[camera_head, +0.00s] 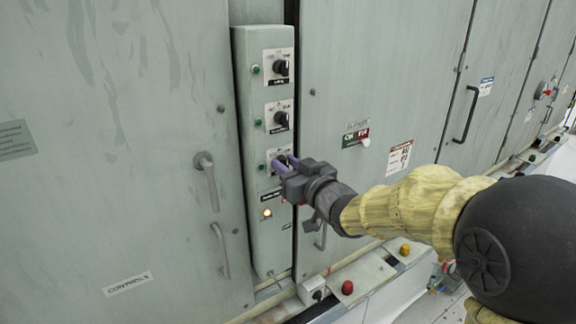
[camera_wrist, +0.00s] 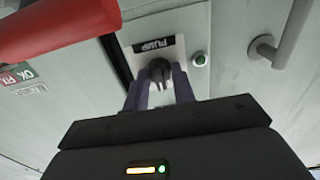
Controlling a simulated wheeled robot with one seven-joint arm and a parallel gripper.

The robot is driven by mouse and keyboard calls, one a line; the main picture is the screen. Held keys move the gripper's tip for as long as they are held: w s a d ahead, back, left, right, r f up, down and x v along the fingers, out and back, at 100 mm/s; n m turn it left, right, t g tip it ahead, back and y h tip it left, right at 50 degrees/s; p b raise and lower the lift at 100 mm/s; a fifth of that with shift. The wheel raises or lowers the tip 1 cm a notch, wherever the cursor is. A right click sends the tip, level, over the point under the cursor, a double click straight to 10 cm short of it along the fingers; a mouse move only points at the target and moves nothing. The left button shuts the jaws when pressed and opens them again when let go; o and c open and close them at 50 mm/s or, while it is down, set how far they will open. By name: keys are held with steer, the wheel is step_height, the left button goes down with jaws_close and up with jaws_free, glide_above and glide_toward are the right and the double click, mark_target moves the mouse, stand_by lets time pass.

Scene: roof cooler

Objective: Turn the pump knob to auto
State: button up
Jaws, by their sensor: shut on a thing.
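The pump knob (camera_wrist: 160,68) is a black rotary knob on a pale plate with a black PUMP label (camera_wrist: 153,45), seen in the wrist view. My gripper (camera_wrist: 161,88) has its two purple-grey fingers on either side of the knob and is shut on it. In the head view my gripper (camera_head: 283,163) is at the third plate (camera_head: 272,155) down the narrow control box (camera_head: 262,240), hiding most of that knob. The knob's exact setting cannot be read.
Two more black knobs, the upper (camera_head: 281,68) and the middle (camera_head: 281,118), sit above on the same box. A green lamp (camera_wrist: 200,59) is beside the pump plate. A cabinet door handle (camera_head: 207,178) stands out to the left. A red button (camera_head: 347,287) sits on the low ledge.

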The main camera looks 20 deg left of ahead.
steer(key=shift+f+n+b, duration=0.1)
steer(key=shift+n+b, duration=0.3)
steer(key=shift+b, duration=0.35)
steer(key=shift+s+n+b, duration=0.1)
steer(key=shift+n+b, duration=4)
steer(key=shift+b, duration=0.45)
steer(key=o, duration=1)
